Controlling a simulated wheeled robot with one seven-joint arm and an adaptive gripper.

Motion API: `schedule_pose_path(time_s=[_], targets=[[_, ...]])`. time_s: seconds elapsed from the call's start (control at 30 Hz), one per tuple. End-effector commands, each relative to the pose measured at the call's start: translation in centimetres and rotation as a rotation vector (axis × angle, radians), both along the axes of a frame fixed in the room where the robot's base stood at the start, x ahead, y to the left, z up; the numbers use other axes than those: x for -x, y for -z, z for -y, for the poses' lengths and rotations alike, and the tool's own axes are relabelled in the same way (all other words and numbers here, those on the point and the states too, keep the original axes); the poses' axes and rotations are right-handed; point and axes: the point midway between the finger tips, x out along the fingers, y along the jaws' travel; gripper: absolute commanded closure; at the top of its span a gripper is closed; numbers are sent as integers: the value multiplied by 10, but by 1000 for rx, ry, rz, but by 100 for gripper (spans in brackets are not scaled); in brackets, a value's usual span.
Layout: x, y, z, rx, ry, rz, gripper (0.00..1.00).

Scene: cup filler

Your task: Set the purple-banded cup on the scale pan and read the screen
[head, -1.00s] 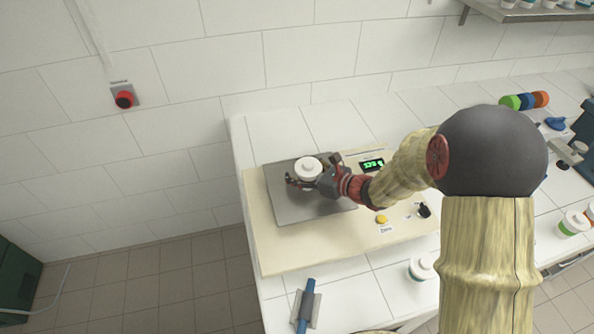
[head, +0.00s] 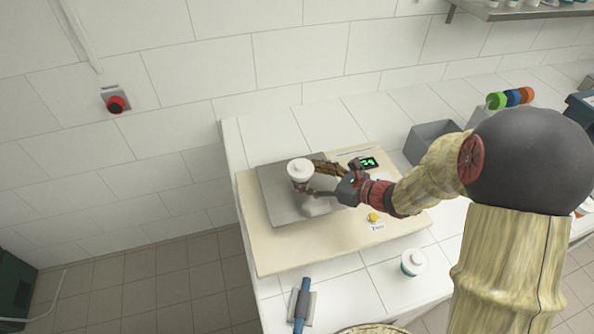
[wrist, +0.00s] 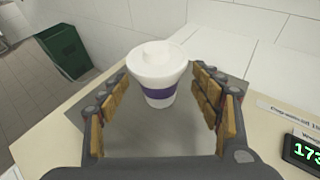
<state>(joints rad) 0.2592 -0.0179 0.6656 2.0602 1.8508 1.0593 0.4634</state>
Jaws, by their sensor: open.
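The purple-banded cup (wrist: 160,92), white with a white lid, stands upright on the grey scale pan (wrist: 150,135). The screen (wrist: 304,153) shows green digits starting "173", cut off by the picture edge. On the head view's screen (head: 369,162) the digits are too small to read surely.
A yellow button (head: 373,217) sits on the cream base board (head: 262,252). A grey bin (head: 425,137) is behind my arm. Another lidded cup (head: 413,262) and a blue-handled tool (head: 302,305) are at the front. A red wall button (head: 115,104) is left.

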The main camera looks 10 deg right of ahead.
Motion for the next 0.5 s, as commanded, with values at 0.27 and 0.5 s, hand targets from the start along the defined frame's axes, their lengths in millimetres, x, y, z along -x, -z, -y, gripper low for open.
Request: schedule_pose_path(time_s=[0.27,0.5], targets=[[21,-12,24,0,1,0,36],[24,-13,27,-1,-1,-1,36]])
